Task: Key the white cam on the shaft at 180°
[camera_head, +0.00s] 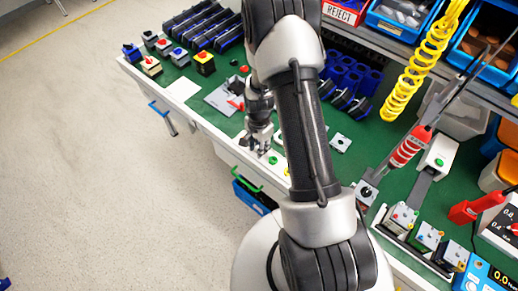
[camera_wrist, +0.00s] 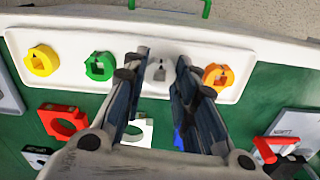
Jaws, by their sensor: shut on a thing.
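The white cam (camera_wrist: 159,76) sits in a row on a shallow white tray (camera_wrist: 235,44) in the wrist view, between a green cam (camera_wrist: 99,66) and an orange cam (camera_wrist: 217,77). My gripper (camera_wrist: 157,69) has its two fingers on either side of the white cam, shut on it at the tray. In the head view my gripper (camera_head: 262,145) is over the front edge of the green bench, and the white cam cannot be made out. A grey plate with a red part (camera_head: 226,97) lies behind the gripper. I cannot make out the shaft.
A yellow cam (camera_wrist: 41,60) stands at the tray's left end. A red ring part (camera_wrist: 63,121) and a red-handled part (camera_wrist: 278,149) lie on the green mat. In the head view, switch boxes (camera_head: 204,62) stand at the far left and a yellow coiled cord (camera_head: 420,65) hangs right.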

